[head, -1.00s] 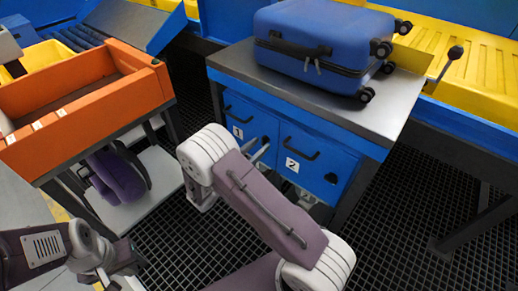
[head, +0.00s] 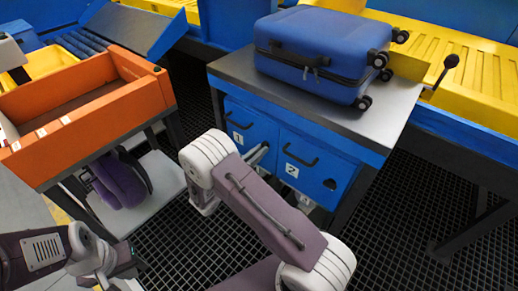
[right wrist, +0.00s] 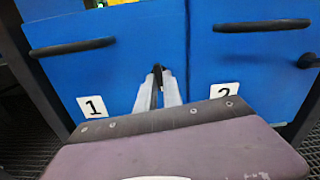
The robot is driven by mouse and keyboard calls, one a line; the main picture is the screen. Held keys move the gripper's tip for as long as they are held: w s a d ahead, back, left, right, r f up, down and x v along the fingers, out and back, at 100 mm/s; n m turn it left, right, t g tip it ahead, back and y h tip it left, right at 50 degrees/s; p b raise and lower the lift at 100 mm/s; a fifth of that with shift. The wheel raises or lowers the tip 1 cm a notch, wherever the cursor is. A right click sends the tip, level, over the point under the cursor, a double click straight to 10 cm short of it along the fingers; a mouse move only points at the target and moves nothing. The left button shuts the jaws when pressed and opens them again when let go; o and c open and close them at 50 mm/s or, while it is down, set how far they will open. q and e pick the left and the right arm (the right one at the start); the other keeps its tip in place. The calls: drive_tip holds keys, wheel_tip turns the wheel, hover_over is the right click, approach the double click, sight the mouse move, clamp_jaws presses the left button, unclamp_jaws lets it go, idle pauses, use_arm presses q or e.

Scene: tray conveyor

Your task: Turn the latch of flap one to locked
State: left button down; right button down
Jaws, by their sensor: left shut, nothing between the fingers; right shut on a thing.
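Flap one (head: 248,128) is a blue front panel with a dark bar handle and a white "1" label. It is closed under the metal-topped table and also shows in the right wrist view (right wrist: 95,80). My right gripper (right wrist: 158,84) is at the right edge of flap one, shut on a small dark latch (right wrist: 157,69). The fingers cover most of the latch, so its angle is hard to tell. In the head view my right gripper (head: 258,155) is partly hidden behind my forearm. My left gripper (head: 106,279) is low at the left, shut and empty, away from the flaps.
Flap two (head: 318,165), with a "2" label, is closed beside flap one; its dark latch (right wrist: 308,61) is at its right. A blue suitcase (head: 320,45) lies on the table (head: 385,115). An orange bin (head: 95,118) stands left. Grated floor lies in front.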

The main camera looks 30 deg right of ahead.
drive_tip(key=n+p, duration=1)
drive_tip(key=n, duration=0.6)
drive_tip(key=shift+r, duration=0.1)
drive_tip(key=shift+n, duration=0.4)
drive_tip(key=c, duration=1.5)
unclamp_jaws()
